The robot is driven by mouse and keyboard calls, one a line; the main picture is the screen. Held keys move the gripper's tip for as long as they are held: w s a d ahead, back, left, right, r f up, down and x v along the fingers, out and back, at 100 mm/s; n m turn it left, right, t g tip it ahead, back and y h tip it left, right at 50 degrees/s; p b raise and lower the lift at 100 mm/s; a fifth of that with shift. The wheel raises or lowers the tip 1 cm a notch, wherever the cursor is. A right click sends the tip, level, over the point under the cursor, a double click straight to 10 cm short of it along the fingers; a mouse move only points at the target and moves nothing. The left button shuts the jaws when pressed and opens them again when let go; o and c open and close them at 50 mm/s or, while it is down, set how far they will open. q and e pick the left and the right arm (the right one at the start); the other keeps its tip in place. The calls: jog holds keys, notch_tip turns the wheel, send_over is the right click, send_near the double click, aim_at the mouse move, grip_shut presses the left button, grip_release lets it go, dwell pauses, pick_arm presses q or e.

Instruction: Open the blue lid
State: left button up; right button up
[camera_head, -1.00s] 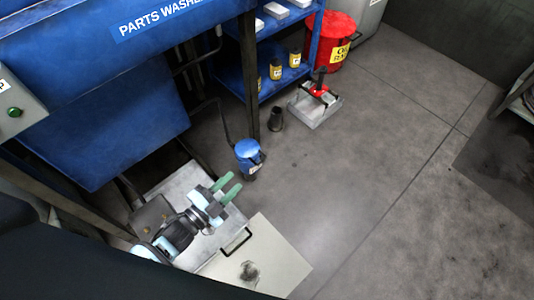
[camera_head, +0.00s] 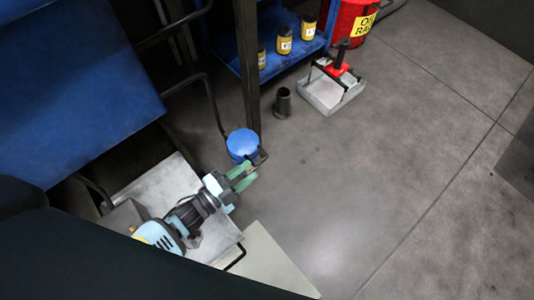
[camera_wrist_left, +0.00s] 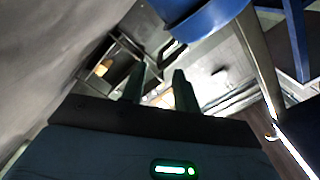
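The blue lid (camera_head: 243,142) tops a small round container standing on the floor beside a dark post; it appears shut. My left gripper (camera_head: 252,172) is at the container's lower right in the head view, below the lid. Its two green fingers are apart, with no object clearly held between them. A dark bracket or pedal (camera_head: 262,158) shows just past the fingertips; I cannot tell if they touch. In the left wrist view the fingers (camera_wrist_left: 160,78) are also spread, and a blue rounded part (camera_wrist_left: 205,18) shows at the top. My right gripper is not in view.
A dark metal cup (camera_head: 283,103) and a grey tray (camera_head: 322,101) with a red-and-black item stand on the floor behind. A blue shelf (camera_head: 282,64) holds yellow-labelled jars, beside a red bin (camera_head: 352,20). Floor to the right is clear.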

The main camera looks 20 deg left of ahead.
aim_at(267, 158)
pick_arm(q)
jog(key=b+x, duration=0.2)
jog(key=x, duration=0.4)
jog(key=shift+w+d+b, duration=0.4)
jog(key=shift+w+b, duration=0.1)
jog(key=shift+w, duration=0.1)
jog(key=shift+w+d, duration=0.1)
jog(key=shift+w, duration=0.05)
grip_shut()
jog(key=shift+f, duration=0.1)
